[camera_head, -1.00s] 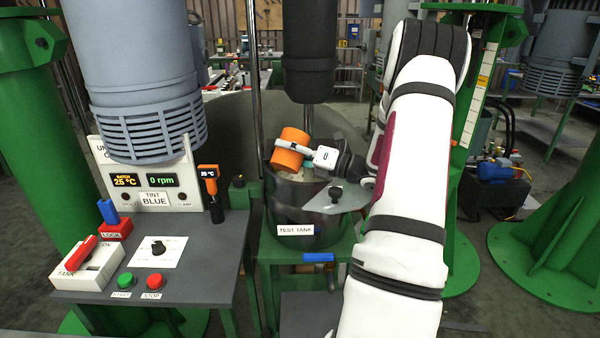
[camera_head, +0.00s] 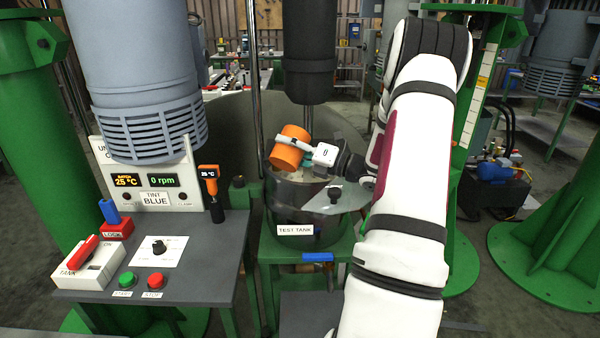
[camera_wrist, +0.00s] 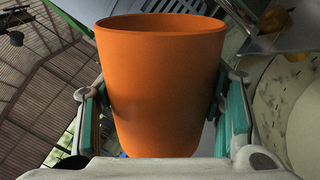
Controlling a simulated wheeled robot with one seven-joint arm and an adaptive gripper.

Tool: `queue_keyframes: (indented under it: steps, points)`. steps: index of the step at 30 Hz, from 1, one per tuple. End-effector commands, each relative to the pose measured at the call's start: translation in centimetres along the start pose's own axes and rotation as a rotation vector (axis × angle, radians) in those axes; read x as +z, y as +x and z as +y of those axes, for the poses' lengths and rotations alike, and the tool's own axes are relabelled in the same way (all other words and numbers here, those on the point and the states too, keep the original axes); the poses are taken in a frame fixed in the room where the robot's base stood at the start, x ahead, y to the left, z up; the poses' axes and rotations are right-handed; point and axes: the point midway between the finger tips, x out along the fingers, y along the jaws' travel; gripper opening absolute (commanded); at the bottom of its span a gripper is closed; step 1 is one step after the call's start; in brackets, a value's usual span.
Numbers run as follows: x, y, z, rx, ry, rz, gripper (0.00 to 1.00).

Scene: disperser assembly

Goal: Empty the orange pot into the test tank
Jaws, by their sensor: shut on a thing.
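The orange pot (camera_head: 288,147) is held over the test tank (camera_head: 285,208), tilted with its top leaning to the right in the head view. My gripper (camera_head: 297,143) is shut around the pot's side. In the wrist view the orange pot (camera_wrist: 160,85) stands between the two teal-padded fingers of my gripper (camera_wrist: 162,110), which touch it on both sides. The pot's rim faces up in that view; its inside is mostly hidden. The test tank is a see-through vessel with a white label and a clear lid piece on its right side. Its contents are hard to make out.
A dark vertical cylinder (camera_head: 305,60) hangs just above and behind the pot. A thin metal rod (camera_head: 256,90) stands left of the tank. A control bench (camera_head: 200,265) with switches and an orange-topped handheld thermometer (camera_head: 209,180) is on the left.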

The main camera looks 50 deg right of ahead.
Motion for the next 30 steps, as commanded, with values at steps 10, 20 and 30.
queue_keyframes:
  steps: [10, 20, 30]
  points:
    - [0.01, 0.01, -0.06, 0.001, 0.047, -0.007, 0.26]
    - [-0.06, -0.02, -0.21, 0.001, 0.091, -0.012, 0.26]
    - [-0.09, -0.03, -0.27, 0.001, 0.108, -0.015, 0.26]
